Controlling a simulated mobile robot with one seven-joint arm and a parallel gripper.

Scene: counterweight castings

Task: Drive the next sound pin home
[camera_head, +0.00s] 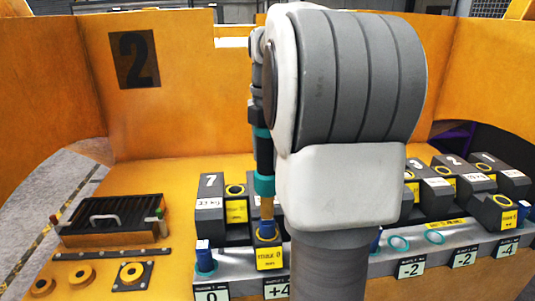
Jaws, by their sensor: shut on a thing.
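My gripper (264,192) shows edge-on left of my large arm link, pointing down, shut on a slim tan rod-like piece (267,209). The rod's lower end meets or hides part of a blue pin (266,230) in a yellow-faced block labelled "STACK 0" (270,258); I cannot tell if they touch. Another blue pin (205,260) stands upright at the left end of the grey rail. A third blue piece (376,240) is partly hidden by my arm. Teal-ringed spots (398,243) lie right of it. I cannot judge any pin's soundness.
Dark numbered castings (210,206) with yellow rings stand behind the rail, left and right; my arm hides the middle. At left are a dark slatted box (112,222) with a handle and yellow rings (131,272). Orange walls (190,90) enclose the back.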

